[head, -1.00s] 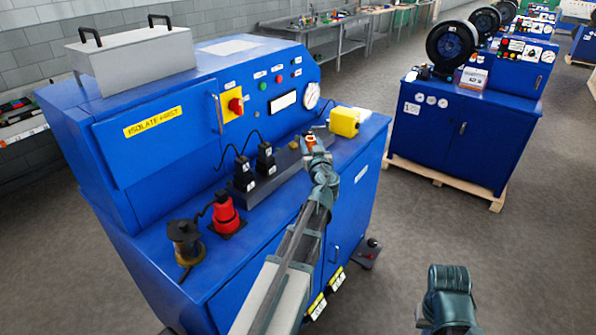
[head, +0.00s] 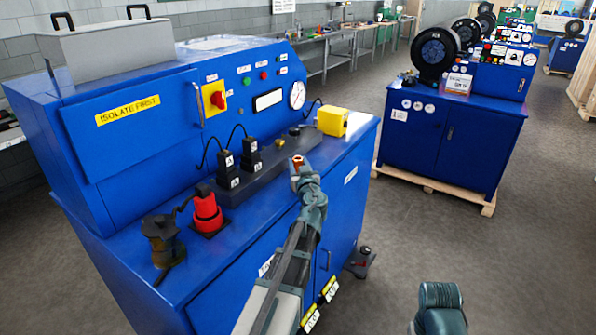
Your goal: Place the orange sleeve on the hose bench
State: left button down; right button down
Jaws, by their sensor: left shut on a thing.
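My left gripper (head: 298,166) is shut on the orange sleeve (head: 297,159), a small orange-brown piece at its tip. It holds the sleeve above the front part of the blue machine's counter, in front of the dark grey block (head: 275,165). The fingers hide part of the sleeve. Part of my right arm shows at the bottom right, but its gripper is out of view. Grey workbenches (head: 343,38) stand along the far wall; I cannot tell which bench is the hose bench.
The blue machine (head: 110,215) fills the left. A second blue machine (head: 440,140) stands on a pallet at right.

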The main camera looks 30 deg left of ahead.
pick_arm(q)
jog(key=shift+r, duration=0.1)
jog(key=shift+f, duration=0.25)
jog(key=shift+c, duration=2.1)
grip_release()
jog(key=shift+r, duration=0.15)
